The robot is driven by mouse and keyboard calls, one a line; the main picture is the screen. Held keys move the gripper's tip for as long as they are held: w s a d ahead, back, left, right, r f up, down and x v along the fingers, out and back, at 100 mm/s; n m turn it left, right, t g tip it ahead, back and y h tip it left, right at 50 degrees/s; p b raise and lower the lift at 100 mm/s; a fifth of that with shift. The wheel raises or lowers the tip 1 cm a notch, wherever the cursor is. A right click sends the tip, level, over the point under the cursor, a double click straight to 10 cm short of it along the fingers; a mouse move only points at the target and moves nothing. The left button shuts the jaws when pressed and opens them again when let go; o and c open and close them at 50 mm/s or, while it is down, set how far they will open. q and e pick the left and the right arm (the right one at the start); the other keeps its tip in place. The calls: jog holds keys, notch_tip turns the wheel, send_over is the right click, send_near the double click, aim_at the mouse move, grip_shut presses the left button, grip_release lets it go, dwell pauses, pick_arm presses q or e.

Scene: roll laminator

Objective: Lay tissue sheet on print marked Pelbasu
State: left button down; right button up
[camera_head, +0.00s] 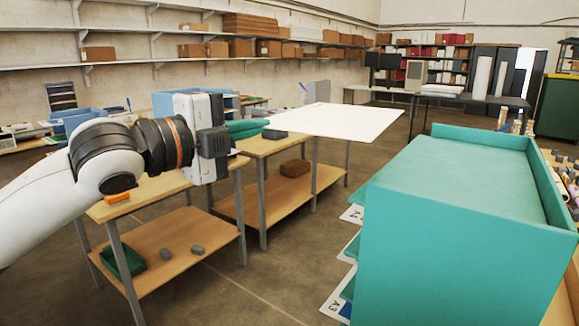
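A flat white sheet (345,121), apparently the tissue sheet, extends level over the far wooden table, right of my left gripper (267,128). The green fingers meet the sheet's left end and look shut on it; the exact contact is small and partly hidden. No print marked Pelbasu can be read. Sheets with printed edges stick out of the left side of the teal cabinet, one at mid height (353,214) and one lower, marked A3 (338,305). My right gripper is not in view.
The teal cabinet (440,250) with a raised rim fills the right foreground; its top is bare. A wooden table (150,187) stands below my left arm, with a green bin (122,262) on its lower shelf. Open floor lies between table and cabinet.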

pick_arm(q)
jog(key=w+a+n+t+y, duration=0.2)
jog(key=a, duration=0.7)
jog(key=s+a+f+n+t+y, duration=0.1)
jog(key=a+f+n+t+y, duration=0.2)
jog(key=f, duration=1.2)
jog(key=s+a+f+n+y, duration=0.15)
jog(key=a+f+y, duration=0.3)
jog(key=f, duration=1.05)
jog(key=s+a+f+n+y, duration=0.2)
jog(key=s+a+f, duration=0.2)
jog(key=s+f, duration=0.4)
jog(key=d+y, duration=0.2)
jog(key=d, duration=0.4)
jog(key=s+f, duration=0.2)
jog(key=s, duration=0.6)
jog(key=shift+s+d+f+n+t, duration=0.3)
jog(key=shift+d+f+n+t, duration=0.05)
jog(key=shift+f+n+t, duration=0.1)
